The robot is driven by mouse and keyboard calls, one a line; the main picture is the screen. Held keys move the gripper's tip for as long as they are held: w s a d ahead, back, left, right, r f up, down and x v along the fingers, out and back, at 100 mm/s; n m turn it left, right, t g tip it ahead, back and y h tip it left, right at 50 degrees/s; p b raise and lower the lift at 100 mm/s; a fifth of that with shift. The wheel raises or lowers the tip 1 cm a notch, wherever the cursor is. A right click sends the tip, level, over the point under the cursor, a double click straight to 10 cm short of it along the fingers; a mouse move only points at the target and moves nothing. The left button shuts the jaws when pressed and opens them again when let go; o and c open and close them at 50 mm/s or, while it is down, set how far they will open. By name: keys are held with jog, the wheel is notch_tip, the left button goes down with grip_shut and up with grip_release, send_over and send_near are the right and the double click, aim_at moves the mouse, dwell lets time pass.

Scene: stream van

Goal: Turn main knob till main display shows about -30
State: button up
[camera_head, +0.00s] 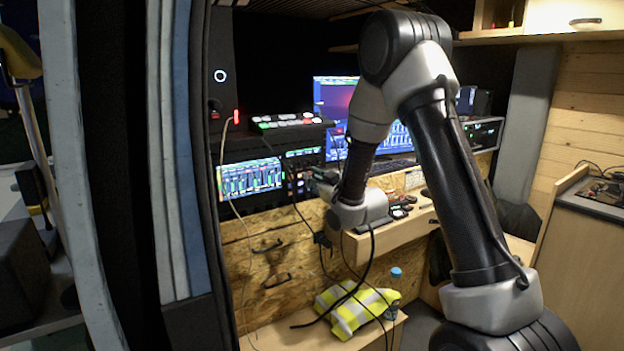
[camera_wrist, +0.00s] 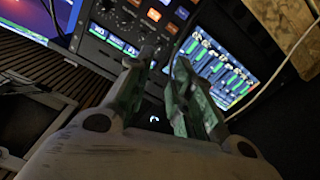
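A dark control panel with several small knobs and lit orange and white buttons (camera_wrist: 125,22) is at the top of the wrist view, tilted. Small lit displays (camera_wrist: 112,38) sit on it. In the head view, this panel (camera_head: 303,158) is beside a screen with green level bars. I cannot tell which knob or display is the main one, and no reading is legible. My gripper (camera_wrist: 163,62) points at the panel, its fingers apart with a gap between the tips and nothing seen held. In the head view, my gripper (camera_head: 325,176) is small and partly hidden against the panel.
The level-bar screen (camera_head: 250,178) is left of the panel; it also shows in the wrist view (camera_wrist: 215,65). A blue monitor (camera_head: 335,98) stands behind. A switcher (camera_head: 285,121) sits above. A yellow vest (camera_head: 355,308) and bottle (camera_head: 394,283) are below. Cables hang near my arm.

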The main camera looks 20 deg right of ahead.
aim_at(292, 167)
jog(key=w+a+m, duration=0.1)
jog(key=w, duration=0.3)
jog(key=w+a+m, duration=0.1)
jog(key=w+m, duration=0.1)
jog(key=w, duration=0.2)
jog(key=w+a+m, duration=0.2)
jog(key=w, duration=0.2)
jog(key=shift+r, duration=0.1)
jog(key=shift+s, duration=0.1)
jog(key=shift+c, duration=0.5)
grip_shut()
